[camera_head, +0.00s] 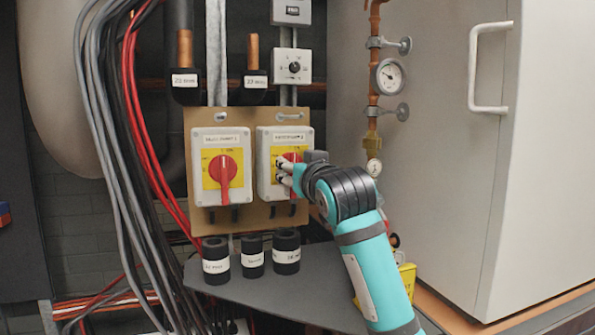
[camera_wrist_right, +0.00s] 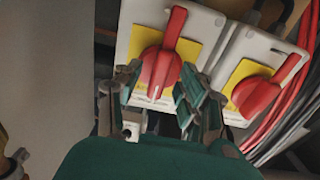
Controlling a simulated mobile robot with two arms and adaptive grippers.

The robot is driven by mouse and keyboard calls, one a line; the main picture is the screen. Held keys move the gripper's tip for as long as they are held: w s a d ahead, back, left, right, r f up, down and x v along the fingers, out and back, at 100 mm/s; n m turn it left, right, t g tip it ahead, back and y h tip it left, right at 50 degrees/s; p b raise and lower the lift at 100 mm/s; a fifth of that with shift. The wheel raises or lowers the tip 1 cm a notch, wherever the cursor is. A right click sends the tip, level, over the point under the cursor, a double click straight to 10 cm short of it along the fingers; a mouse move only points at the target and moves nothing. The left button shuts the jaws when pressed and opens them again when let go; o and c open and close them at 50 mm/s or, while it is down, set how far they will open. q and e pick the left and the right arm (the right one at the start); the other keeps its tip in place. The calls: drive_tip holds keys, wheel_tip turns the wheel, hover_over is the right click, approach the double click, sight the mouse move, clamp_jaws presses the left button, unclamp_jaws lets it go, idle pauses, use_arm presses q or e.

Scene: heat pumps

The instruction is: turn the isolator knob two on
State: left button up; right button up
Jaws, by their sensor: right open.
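Two white isolator boxes with yellow plates and red knobs are side by side on a brown board. The right box (camera_head: 263,147), whose small label seems to end in 2, has a red knob (camera_head: 292,157) partly hidden by my right gripper (camera_head: 284,172). In the right wrist view, which is turned over, this knob (camera_wrist_right: 158,68) lies between the spread fingers of my gripper (camera_wrist_right: 160,90), its handle along the plate's upright. The gripper is open; finger contact cannot be told. The left box's knob (camera_head: 223,170) points straight down and also shows in the wrist view (camera_wrist_right: 256,94). My left gripper is out of view.
Red and grey cables (camera_head: 120,120) hang at the left. A dark shelf (camera_head: 270,290) with labelled black pipe ends (camera_head: 287,252) is below the boxes. A copper pipe with a gauge (camera_head: 391,77) and a white cabinet (camera_head: 460,150) stand at the right.

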drive_tip(key=v, duration=1.2)
